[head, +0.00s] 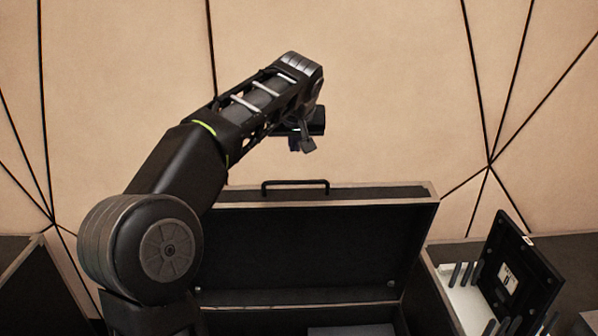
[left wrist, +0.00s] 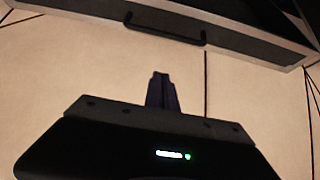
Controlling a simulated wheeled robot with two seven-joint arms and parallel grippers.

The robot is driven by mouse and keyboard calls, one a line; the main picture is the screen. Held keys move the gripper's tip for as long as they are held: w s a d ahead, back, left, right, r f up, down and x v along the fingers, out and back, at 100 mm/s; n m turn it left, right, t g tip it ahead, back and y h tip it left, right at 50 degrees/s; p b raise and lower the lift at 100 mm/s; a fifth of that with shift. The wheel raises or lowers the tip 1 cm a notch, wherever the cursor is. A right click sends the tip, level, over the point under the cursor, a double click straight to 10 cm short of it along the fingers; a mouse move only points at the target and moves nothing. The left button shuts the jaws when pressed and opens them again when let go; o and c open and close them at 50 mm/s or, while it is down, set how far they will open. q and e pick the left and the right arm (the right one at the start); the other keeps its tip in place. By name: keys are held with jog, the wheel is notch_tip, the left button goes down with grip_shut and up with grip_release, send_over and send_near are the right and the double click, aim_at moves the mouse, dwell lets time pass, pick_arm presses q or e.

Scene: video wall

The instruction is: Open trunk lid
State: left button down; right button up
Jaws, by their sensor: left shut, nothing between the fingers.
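The trunk lid (head: 330,245) stands raised, its dark inner face toward me, with the open trunk below it. A black handle (head: 295,183) sits on the lid's top edge. The handle also shows at the top of the left wrist view (left wrist: 165,30). My left gripper (head: 307,146) hangs in the air above and behind the lid, just over the handle and apart from it. Its fingers (left wrist: 161,92) are together and empty in the left wrist view. My right gripper is in neither view.
A grey flat item (head: 350,330) lies inside the trunk. To the right, a black panel (head: 518,275) leans among several dark upright rods on a white unit (head: 467,300). A dark box edge (head: 35,285) stands at the left. A beige panelled wall (head: 400,90) is behind.

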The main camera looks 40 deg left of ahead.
pick_arm(q)
jog(key=shift+f, duration=0.1)
jog(key=p, duration=0.2)
send_over(295, 195)
jog(key=w+a, duration=0.2)
jog(key=f, duration=0.7)
jog(key=shift+w+f, duration=0.2)
jog(key=shift+f, duration=0.2)
jog(key=shift+s+d+f+b, duration=0.2)
jog(key=shift+s+d, duration=0.3)
jog(key=shift+s, duration=0.1)
jog(key=shift+s+d+f+b, duration=0.15)
jog(key=shift+s+d, duration=0.3)
jog(key=shift+s, duration=0.15)
jog(key=shift+s+d+f, duration=0.15)
jog(key=shift+f, duration=0.1)
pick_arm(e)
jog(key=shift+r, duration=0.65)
